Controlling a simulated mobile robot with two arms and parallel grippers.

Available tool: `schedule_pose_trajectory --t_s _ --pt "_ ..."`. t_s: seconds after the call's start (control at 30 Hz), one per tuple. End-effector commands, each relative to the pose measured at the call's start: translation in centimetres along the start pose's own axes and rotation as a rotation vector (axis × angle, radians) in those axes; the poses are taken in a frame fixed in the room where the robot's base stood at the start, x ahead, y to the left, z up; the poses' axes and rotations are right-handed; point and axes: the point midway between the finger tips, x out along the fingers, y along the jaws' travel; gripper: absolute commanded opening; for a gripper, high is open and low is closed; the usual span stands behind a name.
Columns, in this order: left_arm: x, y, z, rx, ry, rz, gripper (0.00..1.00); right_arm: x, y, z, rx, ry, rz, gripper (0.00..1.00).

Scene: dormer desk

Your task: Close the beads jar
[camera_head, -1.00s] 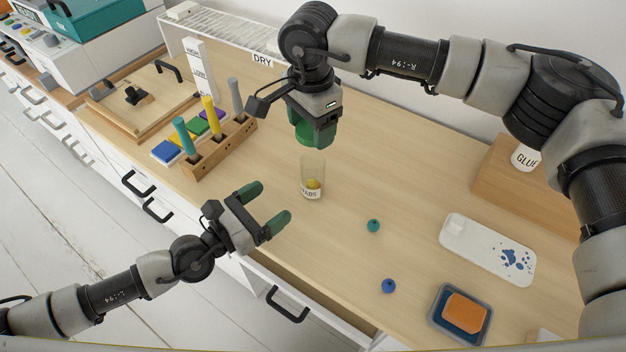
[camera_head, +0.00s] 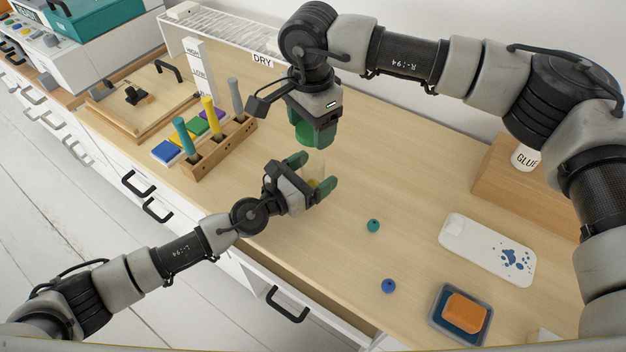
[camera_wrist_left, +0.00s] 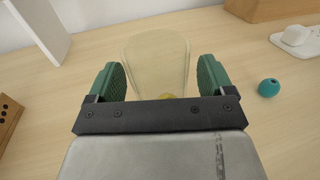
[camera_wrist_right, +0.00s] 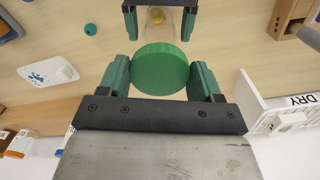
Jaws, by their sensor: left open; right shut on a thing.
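The clear beads jar (camera_head: 318,168) stands on the desk, mostly hidden by my left gripper in the head view. In the left wrist view the jar (camera_wrist_left: 157,60) is between the open fingers of my left gripper (camera_wrist_left: 160,82), with a gap on each side. A yellow bead (camera_wrist_right: 157,16) shows inside it in the right wrist view. My left gripper (camera_head: 314,172) is around the jar, not shut on it. My right gripper (camera_wrist_right: 160,75) is shut on the green round lid (camera_wrist_right: 160,72), held above the jar. The lid (camera_head: 305,131) is partly hidden in the head view.
A teal bead (camera_head: 373,226) and a blue bead (camera_head: 388,286) lie loose on the desk. A white tray (camera_head: 460,258) with blue spots and an orange sponge (camera_head: 465,312) in a dish are at right. A wooden peg rack (camera_head: 215,152) stands left of the jar.

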Motion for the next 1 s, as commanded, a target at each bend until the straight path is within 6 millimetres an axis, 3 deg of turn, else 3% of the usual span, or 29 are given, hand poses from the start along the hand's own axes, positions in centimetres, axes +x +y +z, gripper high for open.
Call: schedule_pose_trajectory --t_s 0.23,0.7,0.87,1.0 --pt "0.0 0.0 0.0 -0.001 0.0 0.0 0.79 0.0 0.0 0.0 0.0 0.0 0.0 0.43" --pt "0.0 0.0 0.0 -0.001 0.0 0.001 0.1 0.0 0.0 0.0 0.0 0.0 0.0 0.43" --pt "0.0 0.0 0.0 -0.001 0.0 0.001 0.1 0.8 0.0 0.0 0.0 0.0 0.002 0.43" --pt "0.0 0.0 0.0 -0.001 0.0 0.001 0.1 2.8 0.1 0.1 0.0 0.0 0.004 0.43"
